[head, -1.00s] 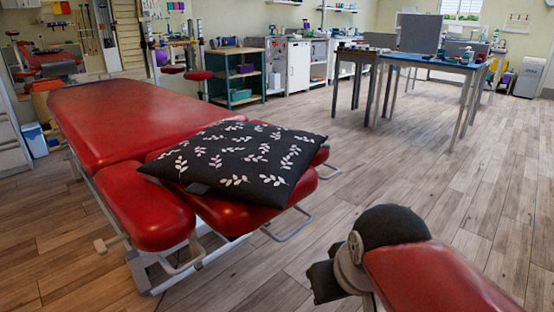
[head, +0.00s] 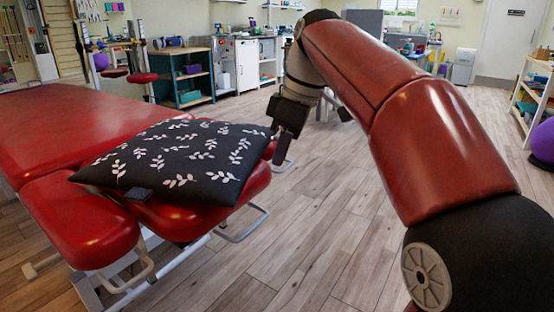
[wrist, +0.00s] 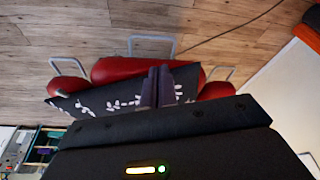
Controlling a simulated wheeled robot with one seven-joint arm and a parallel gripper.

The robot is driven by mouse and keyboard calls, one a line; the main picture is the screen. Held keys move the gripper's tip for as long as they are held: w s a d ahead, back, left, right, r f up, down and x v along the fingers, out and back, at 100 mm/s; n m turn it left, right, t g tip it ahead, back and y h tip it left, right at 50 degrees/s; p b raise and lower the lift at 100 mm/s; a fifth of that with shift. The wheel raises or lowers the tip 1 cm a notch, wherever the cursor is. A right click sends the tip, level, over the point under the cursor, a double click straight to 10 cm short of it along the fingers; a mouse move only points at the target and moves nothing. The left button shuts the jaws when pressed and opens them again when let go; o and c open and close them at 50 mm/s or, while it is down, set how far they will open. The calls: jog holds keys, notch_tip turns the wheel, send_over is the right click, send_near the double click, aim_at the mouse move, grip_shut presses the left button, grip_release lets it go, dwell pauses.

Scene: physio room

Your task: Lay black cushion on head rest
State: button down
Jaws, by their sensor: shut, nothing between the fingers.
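The black cushion (head: 178,160) with white leaf patterns lies flat on the head end of the red treatment table, over the head rest (head: 165,215). Its left corner reaches over a red side pad (head: 80,222). My gripper (head: 283,150) hangs just right of the cushion, pointing down, shut and empty. In the wrist view my shut fingers (wrist: 157,85) show in front of the cushion (wrist: 110,98) and the red head rest (wrist: 115,70). I cannot tell from these views whether the fingers touch the cushion.
The long red table top (head: 40,125) stretches back left. Metal handle loops (head: 240,225) stick out below the head end. A green shelf unit (head: 183,75) stands behind. A shelf rack (head: 533,95) and a purple ball (head: 543,140) are at right. The wooden floor between is free.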

aim_at(219, 175)
jog(key=w+a+f+b, duration=0.1)
jog(key=w+a+f, duration=0.1)
jog(key=a+f, duration=0.4)
jog(key=shift+f+b, duration=0.4)
jog(key=shift+f, duration=0.5)
jog(key=a+p, duration=0.1)
jog(key=a, duration=0.1)
jog(key=w+a+p, duration=0.1)
jog(key=a+p, duration=0.1)
jog(key=w+a+p, duration=0.1)
jog(key=a+p, duration=0.1)
jog(key=shift+a+r, duration=0.25)
jog(key=shift+a, duration=0.05)
jog(key=shift+w+a+f, duration=0.15)
jog(key=shift+a+f, duration=0.05)
jog(key=shift+a, duration=0.25)
